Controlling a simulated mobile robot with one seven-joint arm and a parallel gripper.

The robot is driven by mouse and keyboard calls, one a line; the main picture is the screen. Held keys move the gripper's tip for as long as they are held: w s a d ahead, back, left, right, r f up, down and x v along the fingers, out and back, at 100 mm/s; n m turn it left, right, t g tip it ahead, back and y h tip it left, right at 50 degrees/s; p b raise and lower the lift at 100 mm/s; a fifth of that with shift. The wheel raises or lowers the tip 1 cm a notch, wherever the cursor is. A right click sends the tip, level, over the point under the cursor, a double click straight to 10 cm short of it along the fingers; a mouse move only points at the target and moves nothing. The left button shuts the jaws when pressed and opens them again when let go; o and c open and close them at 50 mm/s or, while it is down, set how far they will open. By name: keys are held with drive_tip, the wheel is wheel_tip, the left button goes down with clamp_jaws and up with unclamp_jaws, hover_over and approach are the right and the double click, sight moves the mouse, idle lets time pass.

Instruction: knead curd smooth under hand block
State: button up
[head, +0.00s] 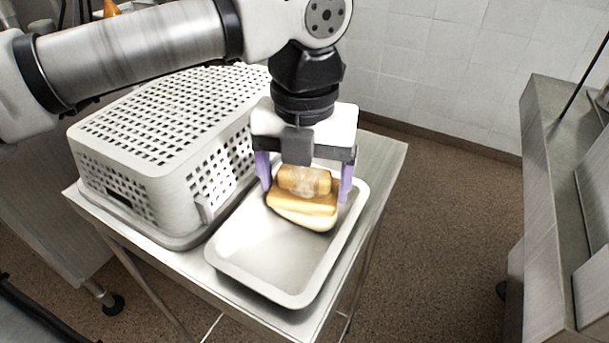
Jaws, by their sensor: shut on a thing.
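My gripper (305,182) points down over the white tray (262,262), with one purple finger on each side of a tan hand block (303,180). It is shut on the block, whose upper part sits between the fingers. Directly below the block is a rounded yellow and cream mass, which looks like the curd (312,218), in the far half of the tray. The block appears to rest on it, but the contact is partly hidden. Where the block ends and the curd begins is hard to tell. The near half of the tray is bare.
A large white perforated basket (150,135) stands close along the tray's left side. Both are on a small metal table (385,165) with a narrow free strip at the right. A metal counter (565,120) is at the far right, across open floor.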

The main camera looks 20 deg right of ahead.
drive_tip(key=shift+r+p, duration=1.9)
drive_tip(key=shift+r, duration=1.1)
